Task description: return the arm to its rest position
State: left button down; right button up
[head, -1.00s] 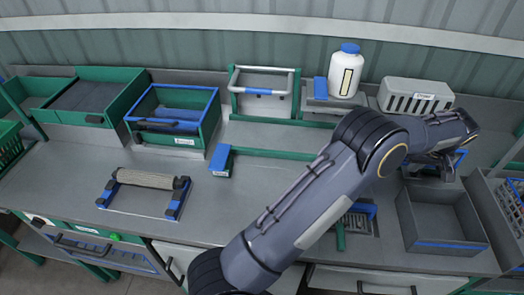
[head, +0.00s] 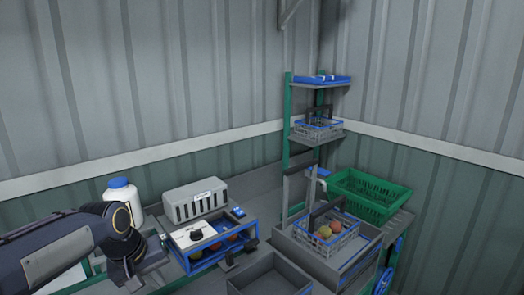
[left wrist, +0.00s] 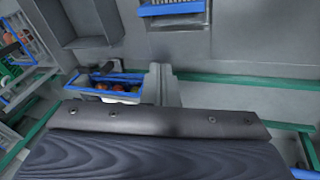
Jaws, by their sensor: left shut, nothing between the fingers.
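My left arm comes in from the left edge of the head view. My left gripper (head: 135,266) points down at the lower left, beside a blue-rimmed box (head: 190,270) with red and green tomatoes in it. It is shut and holds nothing; its fingertips are hard to make out. The left wrist view looks down on the grey bench, with a blue-rimmed box (left wrist: 72,88) holding tomatoes near the middle. A dark grained surface fills the bottom of that view; I cannot tell what it is. My right arm is not in view.
A white bottle (head: 124,190) and a grey slotted box (head: 195,201) stand behind the gripper. To the right are an open grey bin (head: 268,284), a wire crate (head: 343,238) with tomatoes, a green crate (head: 370,198) and a tiered rack (head: 288,130). Walls close off the corner.

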pick_arm(q)
jog(key=s+d+f+m+t, duration=0.1)
jog(key=s+f+m, duration=0.1)
jog(key=s, duration=0.9)
jog(key=s+d+f+m+t+h, duration=0.1)
jog(key=s+f, duration=0.1)
jog(key=s, duration=1)
jog(key=shift+d+m+h, duration=0.3)
jog(key=shift+d+m, duration=0.05)
jog(key=shift+m, duration=0.05)
jog(key=shift+s+f, duration=0.1)
jog(key=shift+s, duration=0.05)
